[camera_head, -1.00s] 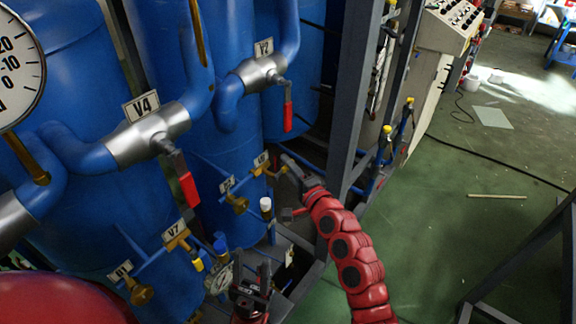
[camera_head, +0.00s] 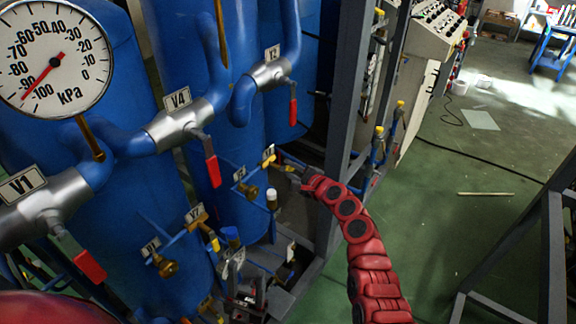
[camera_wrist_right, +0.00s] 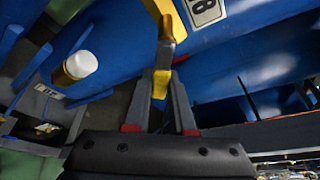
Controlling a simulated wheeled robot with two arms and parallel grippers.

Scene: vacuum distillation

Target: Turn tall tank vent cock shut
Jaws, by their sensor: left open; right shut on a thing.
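A brass cock (camera_head: 270,163) with a small yellow-tipped handle sits on a thin blue pipe at the blue tank, just under its small label. My right gripper (camera_head: 284,162) reaches it from the right. In the right wrist view, my right gripper (camera_wrist_right: 160,95) is shut on the yellow handle tip (camera_wrist_right: 161,84), below a label (camera_wrist_right: 205,10) ending in 8. The brass stem runs up from the handle.
A kPa gauge (camera_head: 55,60) stands at upper left. Red-handled valves V1 (camera_head: 45,215) and V4 (camera_head: 185,125) sit on blue pipes. A white-capped fitting (camera_head: 272,198) is just below the cock. A grey frame post (camera_head: 345,100) stands right of the tanks; green floor beyond is mostly clear.

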